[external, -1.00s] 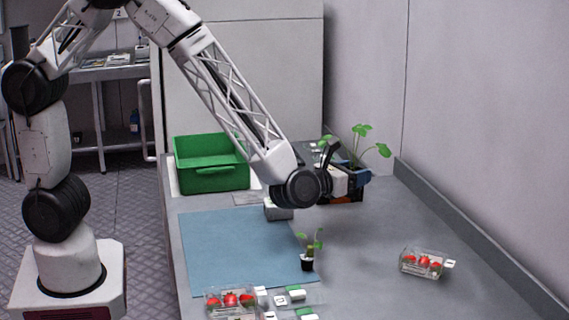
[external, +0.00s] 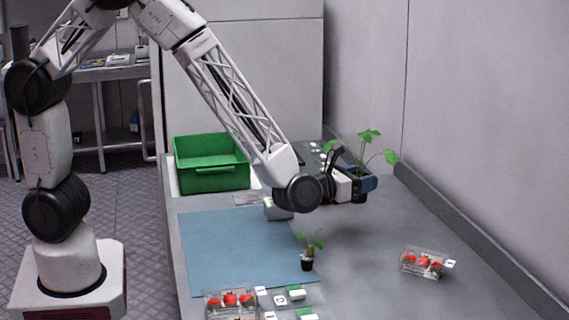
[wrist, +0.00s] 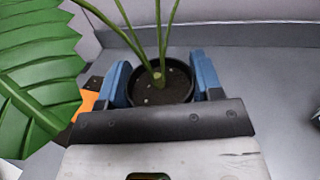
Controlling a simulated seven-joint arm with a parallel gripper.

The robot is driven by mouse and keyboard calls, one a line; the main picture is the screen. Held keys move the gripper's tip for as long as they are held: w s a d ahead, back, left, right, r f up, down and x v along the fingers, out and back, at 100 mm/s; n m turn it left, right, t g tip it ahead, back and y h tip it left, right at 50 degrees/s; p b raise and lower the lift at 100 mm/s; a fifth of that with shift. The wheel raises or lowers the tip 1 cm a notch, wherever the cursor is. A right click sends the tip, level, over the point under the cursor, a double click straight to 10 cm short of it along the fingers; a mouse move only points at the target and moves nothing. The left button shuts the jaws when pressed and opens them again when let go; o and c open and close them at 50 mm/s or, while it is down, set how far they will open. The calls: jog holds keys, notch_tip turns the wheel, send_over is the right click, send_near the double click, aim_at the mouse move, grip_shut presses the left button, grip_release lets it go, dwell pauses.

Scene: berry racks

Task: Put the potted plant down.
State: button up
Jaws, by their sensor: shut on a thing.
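The potted plant has broad green leaves (external: 369,135) on long thin stems. In the wrist view, its dark round pot (wrist: 178,92) with brown soil sits between the two blue fingers of my gripper (wrist: 163,78). My gripper (external: 364,185) is shut on the pot, at the far right part of the grey table near the wall. The plant looks upright in the external view. The pot is mostly hidden behind my gripper there, and I cannot tell whether its base touches the table. One large leaf fills the left of the wrist view.
A small potted seedling (external: 306,262) stands on the edge of the blue mat (external: 235,245). A clear berry box (external: 424,263) lies at right, another (external: 230,301) at front. A green crate (external: 211,178) stands at left. A raised edge (external: 480,245) runs along the wall.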

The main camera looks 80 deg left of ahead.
aim_at(360, 201)
jog(key=shift+f, duration=1.2)
jog(key=shift+f, duration=1.85)
jog(key=shift+f, duration=0.1)
jog(key=o, duration=1)
jog(key=shift+c, duration=0.2)
jog(key=v, duration=1.2)
